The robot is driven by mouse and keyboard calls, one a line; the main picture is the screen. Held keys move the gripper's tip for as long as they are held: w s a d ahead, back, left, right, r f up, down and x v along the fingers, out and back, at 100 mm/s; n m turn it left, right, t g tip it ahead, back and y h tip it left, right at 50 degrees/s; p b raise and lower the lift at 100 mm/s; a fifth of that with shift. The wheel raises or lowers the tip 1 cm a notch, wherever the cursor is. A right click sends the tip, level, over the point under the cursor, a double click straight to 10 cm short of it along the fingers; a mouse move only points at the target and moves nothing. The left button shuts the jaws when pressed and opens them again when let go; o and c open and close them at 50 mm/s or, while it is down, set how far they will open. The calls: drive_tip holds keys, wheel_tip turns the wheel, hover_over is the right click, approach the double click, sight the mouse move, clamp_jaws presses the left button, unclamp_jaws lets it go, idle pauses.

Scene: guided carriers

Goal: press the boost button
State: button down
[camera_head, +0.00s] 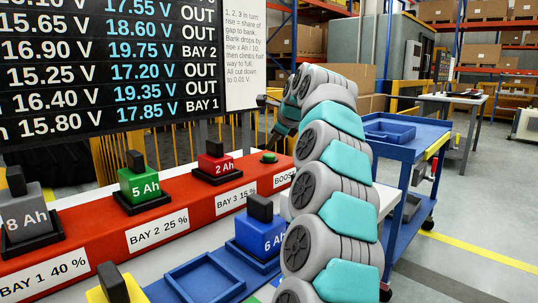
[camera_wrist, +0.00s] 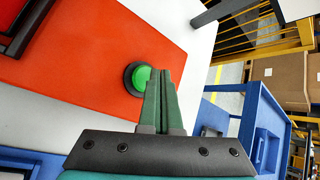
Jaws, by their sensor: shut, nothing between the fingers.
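The boost button is a round green button (camera_head: 268,157) in a dark ring, at the right end of the red bench, above a partly hidden label reading "BOOS". It also shows in the wrist view (camera_wrist: 139,76), on the red surface just beyond my fingertips. My gripper (camera_wrist: 161,75) is shut and empty, its green fingers together. In the wrist view the fingertips overlap the button's right edge; I cannot tell whether they touch it. In the head view my arm reaches toward the button from the right, and the fingertips are hard to make out.
The red bench (camera_head: 84,230) carries an 8 Ah grey block (camera_head: 27,218), a 5 Ah green block (camera_head: 140,184) and a 2 Ah red block (camera_head: 216,163). A 6 Ah blue block (camera_head: 262,236) stands in front. A blue cart (camera_head: 402,150) is right of my arm.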

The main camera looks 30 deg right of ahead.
sight(273, 155)
drive_tip(key=shift+r+p, duration=0.75)
drive_tip(key=shift+r, duration=0.7)
drive_tip(key=shift+d+r, duration=0.2)
drive_tip(key=shift+d, duration=0.05)
drive_tip(key=shift+r, duration=0.55)
drive_tip(key=shift+a+r, duration=0.3)
idle(1.2)
